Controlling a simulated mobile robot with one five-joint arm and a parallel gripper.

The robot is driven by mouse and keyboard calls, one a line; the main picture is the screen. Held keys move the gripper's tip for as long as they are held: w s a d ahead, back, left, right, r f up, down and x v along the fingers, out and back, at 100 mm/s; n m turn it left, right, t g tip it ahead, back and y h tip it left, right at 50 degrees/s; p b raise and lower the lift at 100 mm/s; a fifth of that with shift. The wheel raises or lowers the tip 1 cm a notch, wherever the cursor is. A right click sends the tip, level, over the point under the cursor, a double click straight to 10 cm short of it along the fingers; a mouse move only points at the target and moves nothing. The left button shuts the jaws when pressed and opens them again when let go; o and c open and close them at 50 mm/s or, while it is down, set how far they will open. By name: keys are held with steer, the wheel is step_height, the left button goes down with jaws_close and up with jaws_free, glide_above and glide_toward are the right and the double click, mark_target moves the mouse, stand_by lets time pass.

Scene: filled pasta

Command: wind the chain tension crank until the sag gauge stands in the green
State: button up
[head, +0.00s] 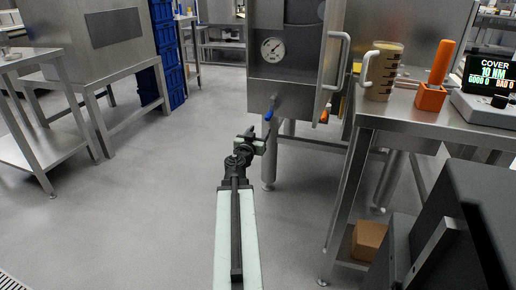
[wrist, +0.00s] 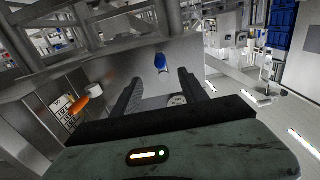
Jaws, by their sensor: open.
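The steel cabinet (head: 300,72) stands ahead and carries a round white dial gauge (head: 272,50). I cannot make out its needle position or any green band. Below the dial, a small crank with a blue handle (head: 268,116) sticks out near the cabinet's lower edge. My gripper (head: 258,140) is open and empty, just below and left of the blue handle in the head view. In the wrist view the blue handle (wrist: 161,64) shows between the fingertips of my gripper (wrist: 162,74), and seems to lie beyond them. The dial (wrist: 177,99) is partly hidden behind my gripper there.
A steel table (head: 400,115) at right holds a measuring jug (head: 381,72), an orange-handled tool (head: 436,76) and a display unit (head: 490,80). A cardboard box (head: 368,240) sits below. Blue crates (head: 165,50) stand back left. Floor left of my arm is clear.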

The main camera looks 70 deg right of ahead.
mark_target(267, 120)
steer(key=d, duration=1.3)
steer(key=shift+w+r, duration=0.1)
steer(key=shift+w, duration=0.3)
steer(key=shift+c, duration=0.3)
steer(key=shift+s, duration=0.1)
jaws_close()
